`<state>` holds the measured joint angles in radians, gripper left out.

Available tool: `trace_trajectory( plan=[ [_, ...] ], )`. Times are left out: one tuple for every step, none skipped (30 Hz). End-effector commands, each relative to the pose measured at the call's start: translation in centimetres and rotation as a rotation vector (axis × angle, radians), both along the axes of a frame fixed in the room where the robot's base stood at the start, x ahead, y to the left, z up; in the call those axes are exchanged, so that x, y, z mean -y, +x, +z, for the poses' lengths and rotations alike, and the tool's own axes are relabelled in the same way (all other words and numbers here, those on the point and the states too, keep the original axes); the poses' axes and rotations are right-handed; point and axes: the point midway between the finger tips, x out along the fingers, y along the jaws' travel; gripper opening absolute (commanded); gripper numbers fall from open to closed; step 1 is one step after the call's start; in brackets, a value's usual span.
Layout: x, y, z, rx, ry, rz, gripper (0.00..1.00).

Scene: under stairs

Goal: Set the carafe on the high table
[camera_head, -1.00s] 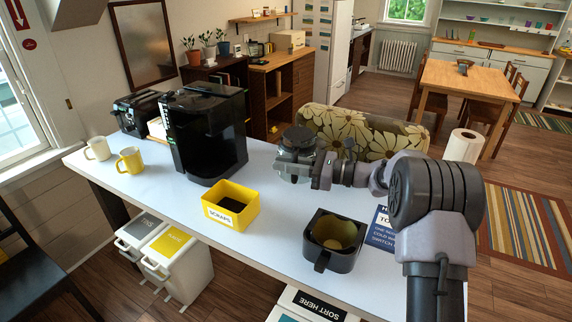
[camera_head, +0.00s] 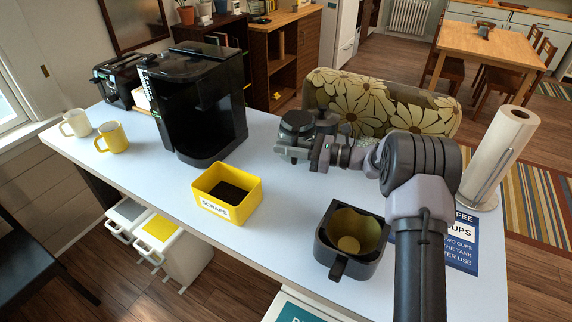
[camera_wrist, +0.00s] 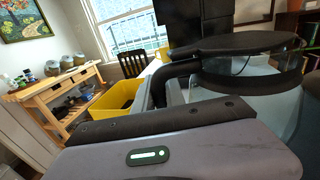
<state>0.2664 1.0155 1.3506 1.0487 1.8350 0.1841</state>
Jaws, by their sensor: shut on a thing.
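The carafe (camera_head: 297,122), with a dark round lid, is at the end of my arm, over the white-topped table (camera_head: 290,185). In the wrist view, the carafe (camera_wrist: 255,98) fills the right side, with its glass body, black lid and black handle. My gripper (camera_head: 292,151) is shut on the carafe, apparently at its handle. The arm hides part of the carafe in the head view, and I cannot tell whether its base touches the tabletop. I cannot tell which table is the high one.
A black coffee machine (camera_head: 192,105) stands left of the carafe. The yellow scraps bin (camera_head: 226,190) and a black filter holder (camera_head: 350,238) are nearer. A paper towel roll (camera_head: 496,155) stands at right. The table between machine and filter holder is partly clear.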

Motion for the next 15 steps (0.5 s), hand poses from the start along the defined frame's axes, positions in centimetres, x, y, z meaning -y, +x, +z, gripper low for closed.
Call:
trace_trajectory(
  plan=[
    [0.0, 0.0, -0.9, 0.0, 0.001, 0.0, 0.0],
    [0.0, 0.0, -1.5, -0.001, 0.001, 0.0, 0.0],
    [0.0, 0.0, -2.5, -0.003, 0.001, 0.0, 0.0],
    [0.0, 0.0, -3.2, -0.002, 0.001, 0.0, 0.0],
    [0.0, 0.0, -3.9, -0.002, 0.001, 0.0, 0.0],
    [0.0, 0.0, -4.6, -0.001, 0.0, 0.0, 0.0],
    [0.0, 0.0, -4.9, 0.0, 0.0, 0.0, 0.0],
    [0.0, 0.0, -4.9, 0.001, 0.001, 0.0, 0.0],
    [0.0, 0.0, -4.8, 0.001, 0.001, 0.0, 0.0],
    [0.0, 0.0, -4.7, 0.001, 0.001, 0.0, 0.0],
    [0.0, 0.0, -4.6, 0.001, 0.001, 0.0, 0.0],
    [0.0, 0.0, -4.6, 0.001, 0.0, 0.0, 0.0],
    [0.0, 0.0, -4.6, 0.001, 0.0, 0.0, 0.0],
    [0.0, 0.0, -4.7, 0.001, 0.0, 0.0, 0.0],
    [0.0, 0.0, -4.8, 0.001, 0.0, 0.0, 0.0]
  ],
)
